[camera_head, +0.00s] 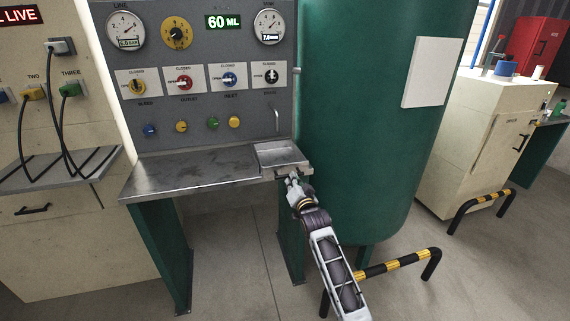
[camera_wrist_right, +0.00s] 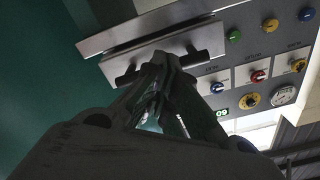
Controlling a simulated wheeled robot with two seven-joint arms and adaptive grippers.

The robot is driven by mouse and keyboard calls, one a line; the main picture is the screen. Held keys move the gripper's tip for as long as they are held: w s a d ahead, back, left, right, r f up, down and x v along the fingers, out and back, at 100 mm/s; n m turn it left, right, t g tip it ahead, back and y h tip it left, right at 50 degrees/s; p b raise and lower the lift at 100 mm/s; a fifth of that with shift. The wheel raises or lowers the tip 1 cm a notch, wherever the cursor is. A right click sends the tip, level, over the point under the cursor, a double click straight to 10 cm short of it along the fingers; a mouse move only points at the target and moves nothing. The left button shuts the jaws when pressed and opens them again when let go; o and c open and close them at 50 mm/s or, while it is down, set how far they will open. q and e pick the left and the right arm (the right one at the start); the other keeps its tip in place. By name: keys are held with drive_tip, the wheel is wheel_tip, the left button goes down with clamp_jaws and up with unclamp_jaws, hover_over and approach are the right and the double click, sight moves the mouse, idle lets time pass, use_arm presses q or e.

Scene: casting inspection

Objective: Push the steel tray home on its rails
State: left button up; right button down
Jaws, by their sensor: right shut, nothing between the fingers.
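The steel tray (camera_head: 281,153) is a shallow grey metal tray at the right end of the steel bench top, below the gauge panel. Its front projects slightly past the bench's front edge. In the right wrist view its front (camera_wrist_right: 150,38) shows as a pale metal face, with a handle bar on two dark posts. My right gripper (camera_head: 292,181) is shut and empty, just in front of the tray. Its fingertips (camera_wrist_right: 165,62) are at the middle of the handle; whether they touch it I cannot tell. The rails are hidden. My left gripper is out of view.
The steel bench top (camera_head: 190,172) is bare left of the tray. The grey panel (camera_head: 205,60) with gauges and knobs rises behind. A large green tank (camera_head: 375,130) stands close on the right. A striped barrier (camera_head: 395,266) is on the floor at right.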

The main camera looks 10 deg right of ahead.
drive_tip(key=shift+w+r+b, duration=0.1)
drive_tip(key=shift+w+b, duration=0.45)
drive_tip(key=shift+w, duration=1.85)
idle(0.8)
idle(0.5)
drive_tip(key=shift+s+a+p, duration=0.1)
drive_tip(key=shift+s+p, duration=0.4)
drive_tip(key=shift+p, duration=0.2)
drive_tip(key=s+p, duration=0.4)
drive_tip(key=s, duration=0.1)
idle(0.4)
